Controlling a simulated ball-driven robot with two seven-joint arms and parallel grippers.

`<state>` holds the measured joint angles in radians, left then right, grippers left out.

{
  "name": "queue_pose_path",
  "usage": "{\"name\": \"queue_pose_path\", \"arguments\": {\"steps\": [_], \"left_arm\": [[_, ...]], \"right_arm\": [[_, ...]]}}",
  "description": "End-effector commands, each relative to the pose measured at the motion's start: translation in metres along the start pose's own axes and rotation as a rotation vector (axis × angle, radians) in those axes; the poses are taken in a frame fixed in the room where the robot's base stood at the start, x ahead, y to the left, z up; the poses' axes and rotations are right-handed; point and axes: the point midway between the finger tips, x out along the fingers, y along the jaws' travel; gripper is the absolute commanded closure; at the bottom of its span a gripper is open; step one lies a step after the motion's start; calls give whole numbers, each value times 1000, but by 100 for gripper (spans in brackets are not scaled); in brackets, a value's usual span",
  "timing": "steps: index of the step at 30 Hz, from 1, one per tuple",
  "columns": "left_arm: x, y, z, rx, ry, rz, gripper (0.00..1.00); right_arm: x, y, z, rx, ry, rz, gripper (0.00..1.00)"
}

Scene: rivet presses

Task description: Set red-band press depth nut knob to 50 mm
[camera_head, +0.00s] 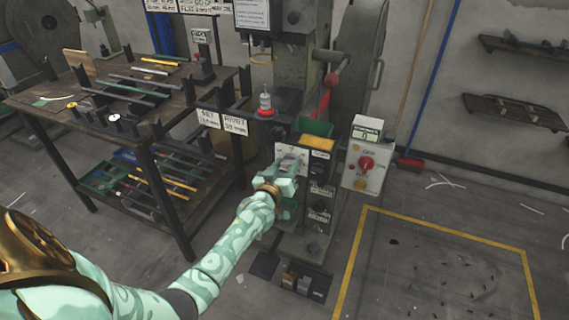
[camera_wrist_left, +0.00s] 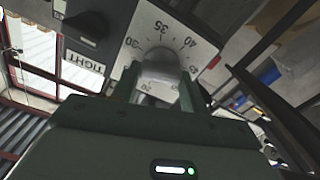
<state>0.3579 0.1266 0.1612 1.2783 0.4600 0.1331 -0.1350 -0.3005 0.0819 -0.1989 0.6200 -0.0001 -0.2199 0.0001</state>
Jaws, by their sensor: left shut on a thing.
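My left gripper (camera_head: 288,172) reaches the front of the grey-green press (camera_head: 296,75) in the head view. In the left wrist view its two fingers (camera_wrist_left: 157,92) are shut on a grey round knob (camera_wrist_left: 160,65), one on each side. The knob sits on a white dial plate (camera_wrist_left: 140,28) with numbers; 30, 35 and 40 can be read along the upper arc. The knob's pointer cannot be made out, so its setting cannot be told. In the head view the gripper hides the knob. My right gripper is not in view.
A control box (camera_head: 355,180) with a small display and a red knob (camera_head: 366,163) stands right of the dial. A dark workbench (camera_head: 45,107) with rods and tools stands left. Yellow floor tape (camera_head: 440,232) marks open floor at right. A black lever (camera_wrist_left: 88,27) sits beside the dial.

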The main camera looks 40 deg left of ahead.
Motion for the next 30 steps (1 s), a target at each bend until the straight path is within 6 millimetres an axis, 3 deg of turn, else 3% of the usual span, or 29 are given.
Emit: {"name": "queue_pose_path", "arguments": {"steps": [18,30], "left_arm": [[0,3,1,551,-2,-1,79],[-1,4,3,745,-3,0,79]], "right_arm": [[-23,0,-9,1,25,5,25],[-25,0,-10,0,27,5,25]]}}
